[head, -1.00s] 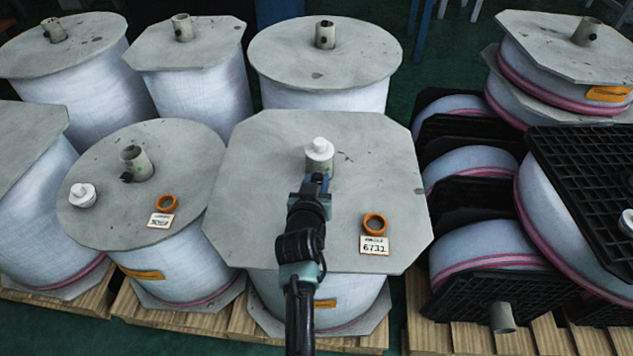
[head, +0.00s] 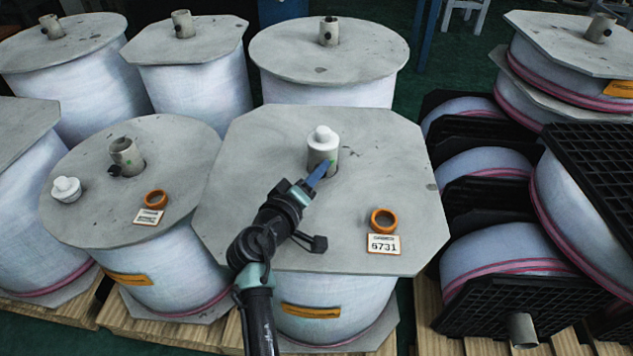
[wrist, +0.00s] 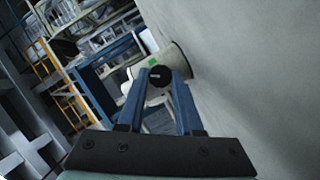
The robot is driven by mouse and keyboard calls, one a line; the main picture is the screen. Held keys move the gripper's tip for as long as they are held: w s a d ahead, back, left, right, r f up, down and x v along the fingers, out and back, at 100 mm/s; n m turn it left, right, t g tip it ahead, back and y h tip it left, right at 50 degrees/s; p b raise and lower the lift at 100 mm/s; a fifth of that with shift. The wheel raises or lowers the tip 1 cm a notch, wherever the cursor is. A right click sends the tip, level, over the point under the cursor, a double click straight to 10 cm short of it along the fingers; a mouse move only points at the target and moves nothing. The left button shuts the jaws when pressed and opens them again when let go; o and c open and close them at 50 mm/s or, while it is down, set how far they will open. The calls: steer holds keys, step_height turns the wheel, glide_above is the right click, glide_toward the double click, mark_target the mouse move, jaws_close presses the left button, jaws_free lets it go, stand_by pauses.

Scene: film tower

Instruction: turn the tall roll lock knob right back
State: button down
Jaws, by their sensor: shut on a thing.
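The tall roll (head: 250,220) has a grey eight-sided top and white wrapped sides. A pale core tube (head: 322,158) with a white cap (head: 323,137) stands up from its top. The black lock knob (wrist: 160,76) sits on the side of the tube, which also shows in the wrist view (wrist: 180,60) with a green mark. My gripper (head: 318,174) reaches the tube from the front left. In the wrist view its blue fingers (wrist: 158,88) are shut on the knob, one on each side. In the head view the fingers hide the knob.
An orange ring (head: 384,220) and a 6731 tag (head: 384,244) lie on the same top, right of my arm. A round-topped roll (head: 100,200) stands at left with a loose white cap (head: 66,188). More rolls stand behind, and rolls with black plates (head: 490,260) at right.

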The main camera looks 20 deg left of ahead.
steer(key=shift+f+n+t+h+b, duration=0.15)
steer(key=shift+n+t+h+b, duration=0.15)
steer(key=shift+n+b, duration=0.5)
steer(key=shift+f+n+t+h+b, duration=0.15)
steer(key=shift+n+t+b, duration=0.25)
steer(key=shift+n+b, duration=0.4)
steer(key=shift+r, duration=0.1)
steer(key=c, duration=0.6)
jaws_free()
steer(key=s+p, duration=0.1)
steer(key=s, duration=0.3)
steer(key=s+a+p, duration=0.1)
steer(key=s, duration=0.3)
steer(key=s+r, duration=0.1)
steer(key=s, duration=0.4)
steer(key=shift+a+p, duration=0.25)
steer(key=shift+p, duration=0.15)
